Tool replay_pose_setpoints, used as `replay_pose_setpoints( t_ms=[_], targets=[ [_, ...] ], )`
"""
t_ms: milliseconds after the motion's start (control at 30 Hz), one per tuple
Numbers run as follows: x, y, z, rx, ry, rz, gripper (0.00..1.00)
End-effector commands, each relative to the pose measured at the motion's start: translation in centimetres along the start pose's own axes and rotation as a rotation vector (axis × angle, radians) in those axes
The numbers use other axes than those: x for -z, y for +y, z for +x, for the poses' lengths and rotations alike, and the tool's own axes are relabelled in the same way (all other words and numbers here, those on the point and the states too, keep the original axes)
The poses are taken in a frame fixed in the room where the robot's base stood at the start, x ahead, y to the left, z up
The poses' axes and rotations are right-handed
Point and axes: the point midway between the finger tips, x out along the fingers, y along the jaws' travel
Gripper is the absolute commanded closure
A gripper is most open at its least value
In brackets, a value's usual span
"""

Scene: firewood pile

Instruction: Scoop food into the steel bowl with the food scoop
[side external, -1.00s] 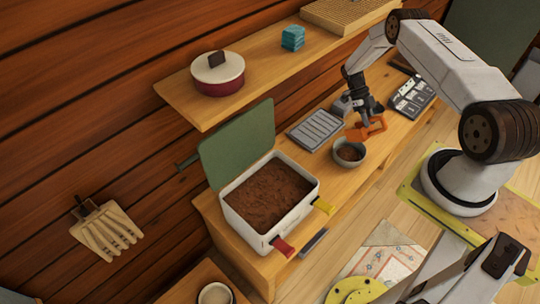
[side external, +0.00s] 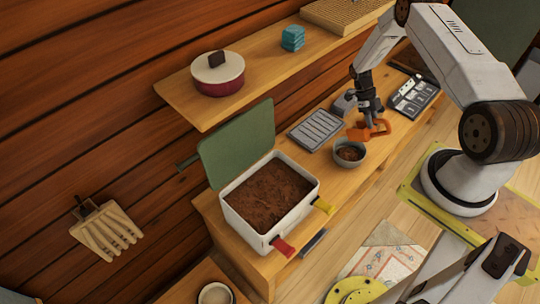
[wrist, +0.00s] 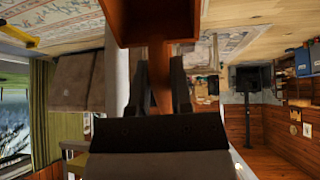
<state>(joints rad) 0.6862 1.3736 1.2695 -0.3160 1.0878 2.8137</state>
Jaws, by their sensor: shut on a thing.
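My gripper (side external: 370,107) is shut on the orange food scoop (side external: 376,132), just above and slightly behind the steel bowl. In the wrist view, the scoop (wrist: 160,75) stands between the two dark fingers. The small grey steel bowl (side external: 350,153) sits upright on the wooden counter and has brown food in it. The white food bin (side external: 293,218) stands open at the counter's near end, filled with brown food (side external: 268,192). Its green lid (side external: 238,145) is raised. Whether the scoop still carries food cannot be seen.
A grey slatted tray (side external: 316,130) lies beside the bowl, and a dark panel (side external: 414,97) lies farther right. A shelf above holds a red pot (side external: 218,75) and a teal block (side external: 292,38). Red (side external: 283,248) and yellow (side external: 323,205) latches stick out from the bin.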

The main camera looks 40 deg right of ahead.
Motion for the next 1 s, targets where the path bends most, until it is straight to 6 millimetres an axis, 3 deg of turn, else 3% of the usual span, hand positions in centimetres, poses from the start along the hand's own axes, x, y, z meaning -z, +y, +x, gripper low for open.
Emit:
replay_pose_setpoints(
  t_ms=[600, 1000],
  targets=[
    [2.9, -0.1, 0.3, -0.010, -0.228, -0.014, 1.00],
    [3.4, -0.1, 0.4, -0.009, -0.271, -0.018, 1.00]
  ],
)
